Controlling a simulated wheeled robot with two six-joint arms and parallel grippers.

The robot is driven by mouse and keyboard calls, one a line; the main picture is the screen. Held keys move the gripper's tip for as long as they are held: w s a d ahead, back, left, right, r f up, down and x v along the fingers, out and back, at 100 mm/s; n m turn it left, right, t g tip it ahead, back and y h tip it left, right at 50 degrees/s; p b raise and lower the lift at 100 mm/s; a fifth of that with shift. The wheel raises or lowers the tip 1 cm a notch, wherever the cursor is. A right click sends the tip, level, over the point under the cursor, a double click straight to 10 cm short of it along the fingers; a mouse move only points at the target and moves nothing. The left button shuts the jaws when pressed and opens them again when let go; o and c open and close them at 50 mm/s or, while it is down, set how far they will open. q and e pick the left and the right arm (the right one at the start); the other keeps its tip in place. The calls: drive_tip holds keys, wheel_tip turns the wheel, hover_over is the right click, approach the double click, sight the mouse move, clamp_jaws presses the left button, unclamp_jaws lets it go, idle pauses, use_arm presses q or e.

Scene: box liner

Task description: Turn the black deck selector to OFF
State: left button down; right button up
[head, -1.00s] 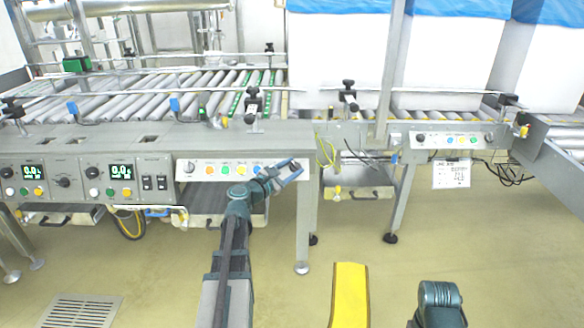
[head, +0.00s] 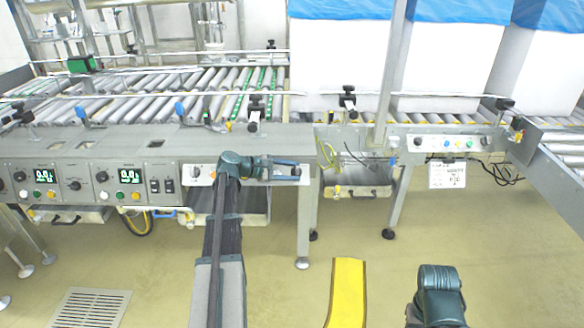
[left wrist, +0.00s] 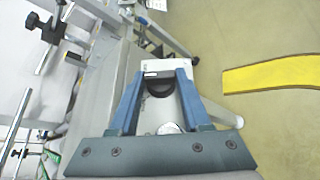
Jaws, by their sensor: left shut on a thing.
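In the left wrist view the black selector (left wrist: 158,88) is a dark round knob on the white end of a control panel (left wrist: 151,66). My left gripper (left wrist: 160,79) has its two blue fingers on either side of it and is shut on it. Which way the selector points cannot be told. In the head view my left gripper (head: 294,172) is at the right end of the white panel (head: 307,170) under the conveyor edge, and it hides the selector there. My right gripper is not in view; only part of my right arm shows at the bottom right.
Control boxes with green displays (head: 128,175) are further left. A second button panel (head: 446,143) is on the right. A yellow floor strip (head: 347,292) lies in front.

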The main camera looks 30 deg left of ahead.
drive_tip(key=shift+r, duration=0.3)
use_arm(q)
drive_tip(key=shift+c, duration=1.8)
unclamp_jaws()
drive_tip(key=shift+r, duration=0.15)
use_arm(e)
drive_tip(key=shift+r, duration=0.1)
